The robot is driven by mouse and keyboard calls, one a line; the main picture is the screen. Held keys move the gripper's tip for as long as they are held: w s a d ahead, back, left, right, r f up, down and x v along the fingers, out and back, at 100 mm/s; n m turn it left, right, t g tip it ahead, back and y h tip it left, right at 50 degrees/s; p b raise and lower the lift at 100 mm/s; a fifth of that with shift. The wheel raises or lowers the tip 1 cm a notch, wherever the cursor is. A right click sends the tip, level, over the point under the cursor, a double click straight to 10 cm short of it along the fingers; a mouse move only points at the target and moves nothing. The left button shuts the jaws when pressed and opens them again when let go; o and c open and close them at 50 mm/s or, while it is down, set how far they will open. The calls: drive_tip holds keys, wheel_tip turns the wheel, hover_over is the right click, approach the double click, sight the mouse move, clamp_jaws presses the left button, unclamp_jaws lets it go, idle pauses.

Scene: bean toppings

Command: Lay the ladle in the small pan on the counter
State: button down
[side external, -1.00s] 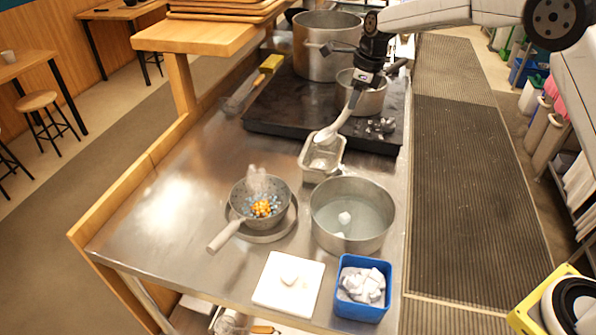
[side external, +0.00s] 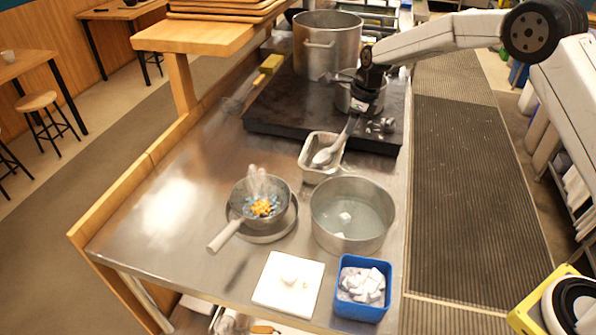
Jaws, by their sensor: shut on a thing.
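The ladle (side external: 323,156) has a pale rounded bowl and a handle that slants up and right. My gripper (side external: 356,108) is shut on the upper handle, over the front edge of the dark stove. The small pan (side external: 318,176) is a rectangular metal container on the counter, in front of the stove. The ladle's bowl overlaps the pan's opening in the picture. I cannot tell whether it touches the pan's floor or hangs just above it.
A round pot of water (side external: 372,243) stands in front of the small pan. A strainer with beans (side external: 279,208) rests over a dish at the left. A blue box (side external: 345,307) and a white board (side external: 270,292) lie nearer. A large pot (side external: 318,65) stands on the stove (side external: 272,115).

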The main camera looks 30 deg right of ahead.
unclamp_jaws()
idle(0.5)
idle(0.6)
drive_tip(key=s+d+r, duration=0.3)
drive_tip(key=r, duration=0.5)
drive_tip(key=shift+s+d+r, duration=0.25)
drive_tip(key=shift+s+d, duration=0.15)
idle(0.8)
drive_tip(key=shift+r, duration=0.1)
drive_tip(key=shift+r, duration=1.9)
drive_tip(key=shift+s, duration=0.1)
